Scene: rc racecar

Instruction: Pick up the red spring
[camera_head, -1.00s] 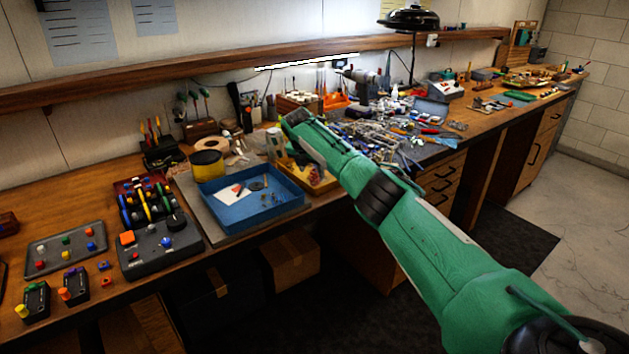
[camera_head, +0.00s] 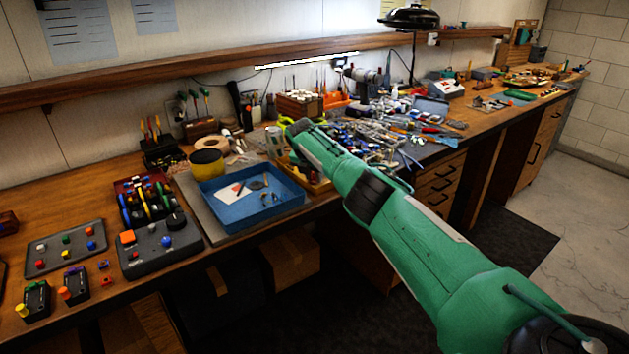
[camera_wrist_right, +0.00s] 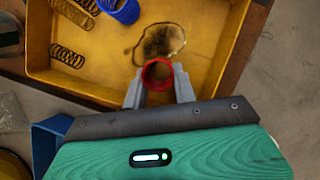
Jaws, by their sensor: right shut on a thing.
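In the right wrist view, the red spring (camera_wrist_right: 157,72) shows end-on as a red ring between the two grey fingers of my right gripper (camera_wrist_right: 159,80). The fingers are shut on its sides. It is over the near part of a yellow tray (camera_wrist_right: 100,86), and I cannot tell whether it still touches the tray floor. In the head view my green right arm reaches over the bench and hides most of the tray and the spring. My left gripper is in neither view.
The yellow tray also holds a blue spring (camera_wrist_right: 122,9) and dark springs (camera_wrist_right: 67,56) at its left. A dark stain marks its floor. A blue tray (camera_head: 222,207) stands beside it in the head view. Tools crowd the bench behind.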

